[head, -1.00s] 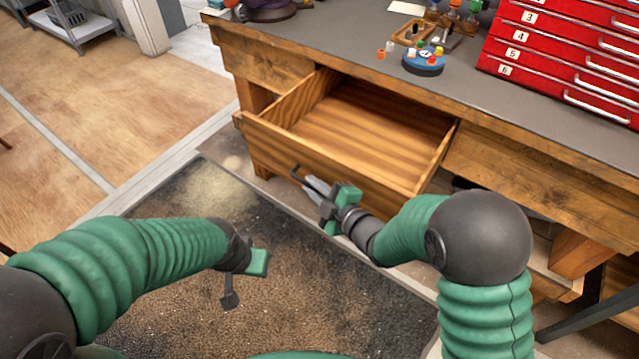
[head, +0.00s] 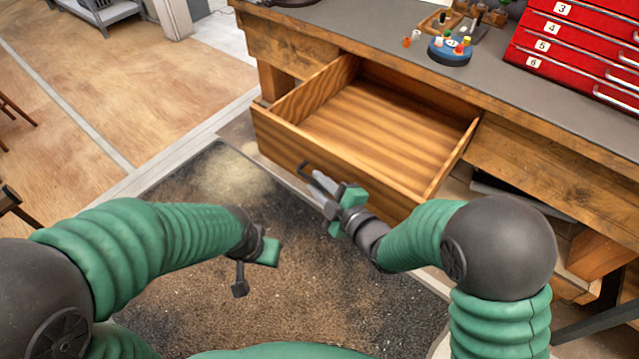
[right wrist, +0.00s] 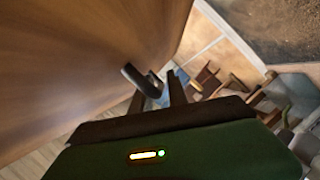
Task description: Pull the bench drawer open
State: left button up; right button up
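The wooden bench drawer (head: 330,153) is pulled well out from under the bench top, and its empty inside shows. Its dark bar handle (head: 305,172) is on the front face and also shows in the right wrist view (right wrist: 138,78). My right gripper (head: 318,183) is at the handle, with its fingers around the bar. In the right wrist view the fingers (right wrist: 158,97) stand on either side of the handle's end; the exact contact is partly hidden. My left gripper (head: 240,284) hangs over the dark mat, away from the drawer, and its finger gap is not clear.
The bench top (head: 390,45) holds a red numbered drawer cabinet (head: 580,50), a round blue holder (head: 450,52) with coloured pieces, and small tools. A dark mat (head: 320,300) lies in front of the bench. The floor at left is open, with a stool at its edge.

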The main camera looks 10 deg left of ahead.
jog(key=shift+r, duration=0.1)
jog(key=p+v, duration=1.4)
jog(key=v, duration=0.2)
jog(key=shift+s+d+p, duration=0.3)
